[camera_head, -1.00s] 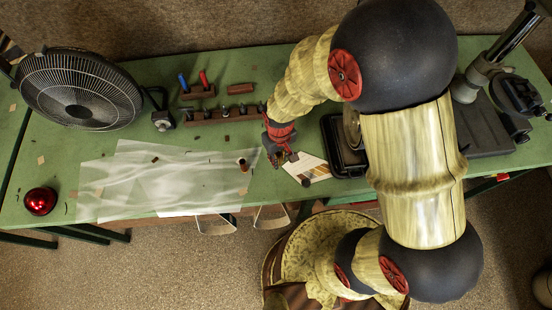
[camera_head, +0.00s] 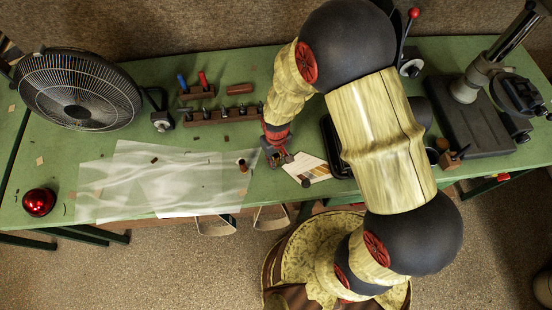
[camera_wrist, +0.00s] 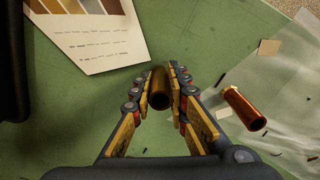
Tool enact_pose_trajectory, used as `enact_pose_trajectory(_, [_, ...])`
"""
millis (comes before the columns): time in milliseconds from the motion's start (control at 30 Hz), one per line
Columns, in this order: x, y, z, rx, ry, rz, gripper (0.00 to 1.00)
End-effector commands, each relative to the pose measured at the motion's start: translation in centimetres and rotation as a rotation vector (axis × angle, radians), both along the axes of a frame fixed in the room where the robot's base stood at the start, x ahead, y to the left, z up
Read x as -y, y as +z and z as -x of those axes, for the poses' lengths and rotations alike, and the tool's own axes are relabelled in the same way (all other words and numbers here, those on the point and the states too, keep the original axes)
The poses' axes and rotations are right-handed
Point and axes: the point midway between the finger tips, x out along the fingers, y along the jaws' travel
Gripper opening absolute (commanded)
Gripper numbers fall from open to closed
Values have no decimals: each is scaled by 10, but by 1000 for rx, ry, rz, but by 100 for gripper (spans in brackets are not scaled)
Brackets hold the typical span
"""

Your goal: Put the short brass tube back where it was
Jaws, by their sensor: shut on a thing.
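A short brass tube (camera_wrist: 160,80) is between the fingertips of my gripper (camera_wrist: 159,92) in the wrist view, its dark open end towards the camera. My gripper (camera_head: 279,158) is shut on it. In the head view my gripper is over the green bench, between the clear sheet and the colour card, and the tube is hard to make out. I cannot tell whether the tube touches the bench. A second, copper-coloured tube (camera_wrist: 244,108) is apart from my gripper, by the sheet's edge; it also shows in the head view (camera_head: 243,165).
The clear sheet (camera_head: 125,190) covers the bench left of my gripper. The colour card (camera_wrist: 95,32) lies close by. A rack with several tools (camera_head: 210,117) stands behind, a fan (camera_head: 80,90) at far left, a red dome (camera_head: 39,202) front left. My arm hides part of the black tray (camera_head: 330,135).

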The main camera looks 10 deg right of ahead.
Motion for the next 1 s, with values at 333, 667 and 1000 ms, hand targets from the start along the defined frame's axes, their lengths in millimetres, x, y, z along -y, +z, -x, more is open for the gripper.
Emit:
enact_pose_trajectory(333, [0, -1, 0, -1, 0, 0, 34])
enact_pose_trajectory(667, [0, 1, 0, 0, 0, 0, 34])
enact_pose_trajectory(1000, [0, 55, -1, 5, 0, -1, 34])
